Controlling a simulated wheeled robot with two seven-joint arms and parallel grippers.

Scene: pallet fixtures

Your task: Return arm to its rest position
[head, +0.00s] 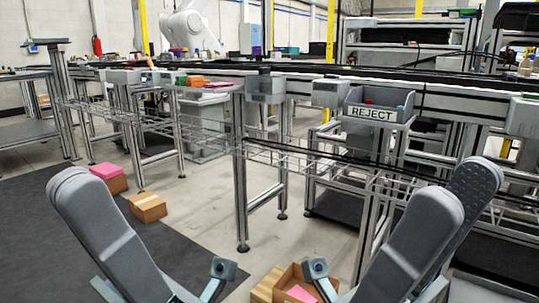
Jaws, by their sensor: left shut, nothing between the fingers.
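My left arm comes in from the lower left, and the small grey end part of my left gripper (221,270) shows at the bottom edge. That gripper is shut with nothing in it. My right arm comes in from the lower right, and a matching end part of my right gripper (317,270) shows at the bottom, in front of an open cardboard box (291,275). The fingers of my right gripper are not visible, so I cannot tell its state. Both arms are bent, with their upper links raised at either side.
A grey REJECT bin (378,114) sits by the conveyor (300,75). A metal frame leg (240,190) stands ahead. Boxes (148,208) lie on the floor at left, one with a pink top (106,171). Open floor (190,185) lies between.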

